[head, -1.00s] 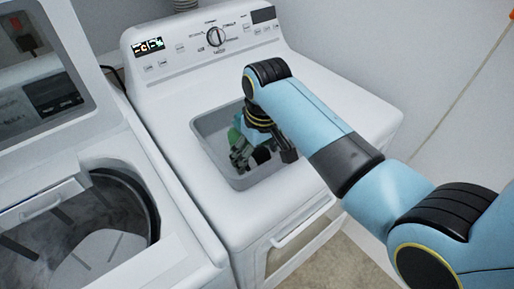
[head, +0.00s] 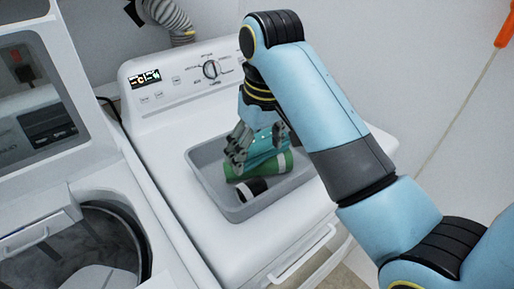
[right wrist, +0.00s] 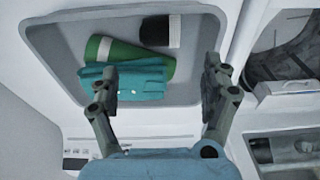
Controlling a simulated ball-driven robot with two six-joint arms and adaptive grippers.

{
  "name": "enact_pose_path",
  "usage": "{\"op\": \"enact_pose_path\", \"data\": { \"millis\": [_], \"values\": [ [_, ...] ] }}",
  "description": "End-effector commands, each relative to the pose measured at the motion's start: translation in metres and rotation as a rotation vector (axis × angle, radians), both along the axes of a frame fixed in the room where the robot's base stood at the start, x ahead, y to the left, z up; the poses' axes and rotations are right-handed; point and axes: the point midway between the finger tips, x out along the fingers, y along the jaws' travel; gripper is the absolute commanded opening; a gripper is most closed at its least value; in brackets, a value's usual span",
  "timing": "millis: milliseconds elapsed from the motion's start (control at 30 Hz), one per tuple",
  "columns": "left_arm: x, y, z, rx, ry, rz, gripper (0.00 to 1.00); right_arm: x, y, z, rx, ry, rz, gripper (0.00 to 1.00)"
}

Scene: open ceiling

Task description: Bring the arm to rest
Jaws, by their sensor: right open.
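My right arm comes in from the right in the head view. My right gripper (head: 254,143) hangs above a grey bin (head: 216,193) on top of the white dryer. In the right wrist view the gripper (right wrist: 163,85) is open, its two fingers apart with nothing between them. In the bin lie a folded teal cloth (right wrist: 139,79), a green roll or bottle (right wrist: 124,50) and a black cylinder with a white end (right wrist: 160,31). The cloth overlaps the green thing. The gripper partly hides the bin's contents in the head view. My left gripper is not in view.
The white dryer (head: 168,108) with its dial stands against the wall. An open washer (head: 52,233) with its lid raised stands at the left. A ribbed grey hose (head: 170,15) is behind the dryer. Free dryer top lies around the bin.

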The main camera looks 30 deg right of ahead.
Motion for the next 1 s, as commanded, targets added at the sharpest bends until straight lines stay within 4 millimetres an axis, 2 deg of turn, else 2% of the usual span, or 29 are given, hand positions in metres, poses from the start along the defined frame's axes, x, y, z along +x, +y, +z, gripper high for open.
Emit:
{"op": "enact_pose_path", "data": {
  "millis": [267,367,467,633,800,1000],
  "values": [
    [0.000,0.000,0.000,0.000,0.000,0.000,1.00,0.000,0.000,-0.001,0.000,0.000,0.000,0.81],
    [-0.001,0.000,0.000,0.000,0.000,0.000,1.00,-0.009,-0.004,-0.006,-0.005,-0.002,-0.006,0.81],
    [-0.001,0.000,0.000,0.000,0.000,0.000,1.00,-0.036,-0.014,-0.019,-0.021,-0.020,-0.022,0.81],
    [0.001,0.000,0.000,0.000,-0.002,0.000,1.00,-0.101,-0.034,-0.034,-0.056,-0.074,-0.041,0.81],
    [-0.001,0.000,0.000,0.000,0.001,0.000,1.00,-0.147,-0.043,-0.031,-0.075,-0.115,-0.038,0.81],
    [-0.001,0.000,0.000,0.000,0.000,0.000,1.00,-0.188,-0.047,-0.021,-0.085,-0.154,-0.026,0.81]
  ]
}}
